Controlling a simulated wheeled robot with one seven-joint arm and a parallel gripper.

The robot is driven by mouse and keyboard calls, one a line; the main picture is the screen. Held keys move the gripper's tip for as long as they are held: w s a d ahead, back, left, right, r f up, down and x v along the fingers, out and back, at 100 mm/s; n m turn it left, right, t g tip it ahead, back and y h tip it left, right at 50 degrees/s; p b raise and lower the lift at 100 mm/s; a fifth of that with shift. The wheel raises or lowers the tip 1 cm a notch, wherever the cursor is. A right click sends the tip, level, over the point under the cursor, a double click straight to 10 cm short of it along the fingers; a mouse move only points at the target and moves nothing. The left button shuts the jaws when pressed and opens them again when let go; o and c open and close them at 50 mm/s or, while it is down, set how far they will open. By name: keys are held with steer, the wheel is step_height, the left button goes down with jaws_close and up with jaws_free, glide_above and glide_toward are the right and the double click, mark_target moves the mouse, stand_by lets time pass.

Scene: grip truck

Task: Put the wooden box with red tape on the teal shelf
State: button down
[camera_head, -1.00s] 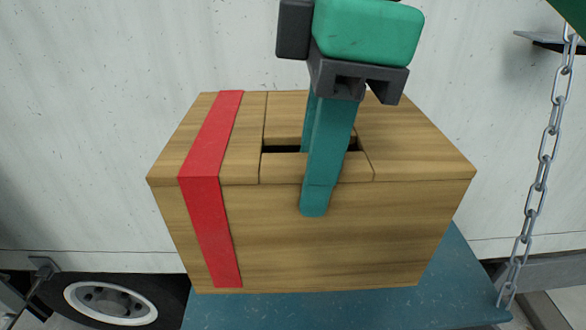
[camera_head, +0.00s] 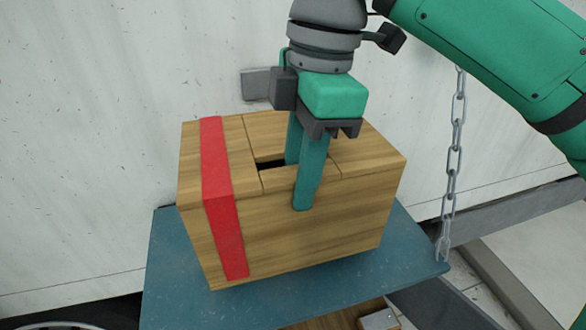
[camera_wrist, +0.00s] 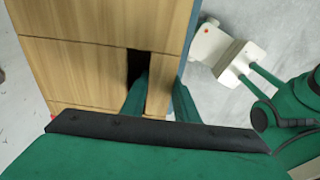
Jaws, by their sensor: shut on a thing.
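The wooden box with red tape (camera_head: 330,240) is upright over the teal shelf (camera_head: 415,255) in the head view. Its red tape strip runs down the left side. The shelf shows to the left, right and front of the box. I cannot tell whether the box's bottom touches the shelf. My gripper (camera_head: 299,182) is shut on the box's front wall: one finger goes into the top slot and the other lies against the front face. In the wrist view the box (camera_wrist: 85,75) fills the upper left, with one finger in its dark slot.
A chain (camera_head: 454,165) hangs at the shelf's right corner. A pale truck wall (camera_head: 90,110) stands behind. Part of another wooden thing (camera_head: 340,320) with a metal piece shows below the shelf's front edge. A wheel's edge is at the bottom left.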

steer(key=shift+w+d+f, duration=0.1)
steer(key=shift+f, duration=1.5)
steer(key=c, duration=1.4)
jaws_free()
steer(key=shift+f, duration=0.15)
steer(key=r, duration=0.4)
steer(key=d+r, duration=0.1)
steer(key=r, duration=0.7)
steer(key=shift+w+d+r, duration=0.1)
steer(key=shift+d, duration=0.15)
